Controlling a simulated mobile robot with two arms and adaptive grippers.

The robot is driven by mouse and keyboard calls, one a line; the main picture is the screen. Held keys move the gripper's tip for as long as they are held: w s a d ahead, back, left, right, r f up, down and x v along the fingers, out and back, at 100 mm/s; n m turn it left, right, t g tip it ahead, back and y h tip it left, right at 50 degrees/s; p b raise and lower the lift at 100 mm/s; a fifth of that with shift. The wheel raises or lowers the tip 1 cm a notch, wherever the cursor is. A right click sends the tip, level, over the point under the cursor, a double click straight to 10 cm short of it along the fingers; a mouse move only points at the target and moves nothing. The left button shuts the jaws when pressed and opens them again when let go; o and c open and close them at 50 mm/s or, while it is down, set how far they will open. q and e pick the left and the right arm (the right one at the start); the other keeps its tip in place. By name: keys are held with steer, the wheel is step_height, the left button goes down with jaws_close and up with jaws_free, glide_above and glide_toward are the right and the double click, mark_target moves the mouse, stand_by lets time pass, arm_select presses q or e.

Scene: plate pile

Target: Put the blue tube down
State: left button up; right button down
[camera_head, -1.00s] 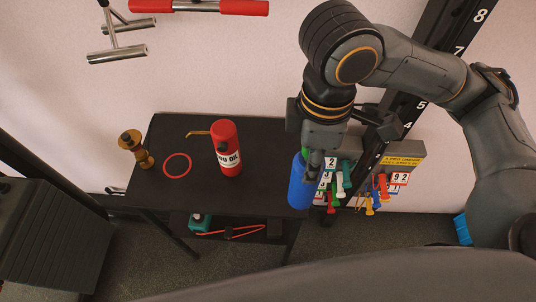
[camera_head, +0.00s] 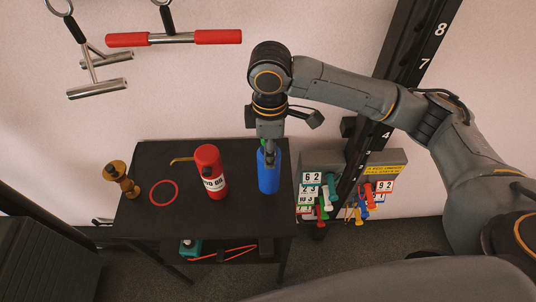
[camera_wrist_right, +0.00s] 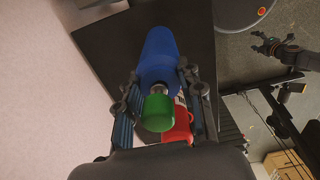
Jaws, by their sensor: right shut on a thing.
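The blue tube (camera_head: 268,177) stands upright over the right part of the black table (camera_head: 225,222). I cannot tell whether its base touches the top. My right gripper (camera_head: 269,152) is at its upper end, pointing down and shut on it. In the right wrist view, the fingers (camera_wrist_right: 160,100) flank the neck of the blue tube (camera_wrist_right: 160,55), below its green cap (camera_wrist_right: 158,112). My left gripper (camera_wrist_right: 273,46) shows small at the upper right of the right wrist view, with its fingers apart and empty. It is outside the head view.
A red canister (camera_head: 210,170) stands left of the tube. A red ring (camera_head: 163,193), a brass object (camera_head: 121,179) and a thin brass hook (camera_head: 182,160) are further left. A grey panel (camera_head: 322,160) with numbers and coloured handles is right of the table. The front tabletop is clear.

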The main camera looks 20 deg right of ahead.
steer(key=shift+w+a+f, duration=0.1)
steer(key=shift+w+f, duration=0.35)
step_height(320, 180, down, 3)
steer(key=shift+w+r+p, duration=0.1)
steer(key=shift+w+p, duration=0.05)
steer(key=shift+p, duration=0.45)
steer(key=shift+f, duration=0.4)
steer(key=c, duration=0.8)
jaws_free()
steer(key=shift+c, duration=0.2)
step_height(320, 180, up, 12)
steer(key=shift+r+b, duration=0.1)
steer(key=shift+b, duration=0.85)
